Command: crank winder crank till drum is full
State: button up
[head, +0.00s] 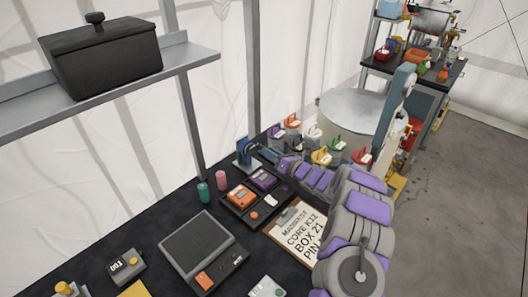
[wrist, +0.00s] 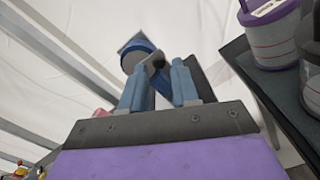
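The winder, a small blue device (head: 243,151), stands at the back of the black table by the tent wall. Its round blue part (wrist: 140,55) shows ahead in the wrist view. A small dark piece (wrist: 157,64), apparently the crank's handle, appears between the blue fingertips of my gripper (wrist: 156,78). In the head view my gripper (head: 264,151) reaches the winder from the right. The fingers stand apart, with a blue piece partly between them. I cannot tell whether they grip the handle. How full the drum is cannot be made out.
A clipboard (head: 296,232), a tray with orange and purple devices (head: 250,200), a scale (head: 202,247) and teal and pink cylinders (head: 204,192) lie near my arm. Several lidded pots (head: 335,145) stand right of the winder. A shelf (head: 195,55) with a black pot overhangs the left.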

jog(key=shift+x, duration=1.2)
jog(key=shift+w+a, duration=0.4)
jog(key=shift+a, duration=0.15)
jog(key=shift+c, duration=0.2)
grip_shut()
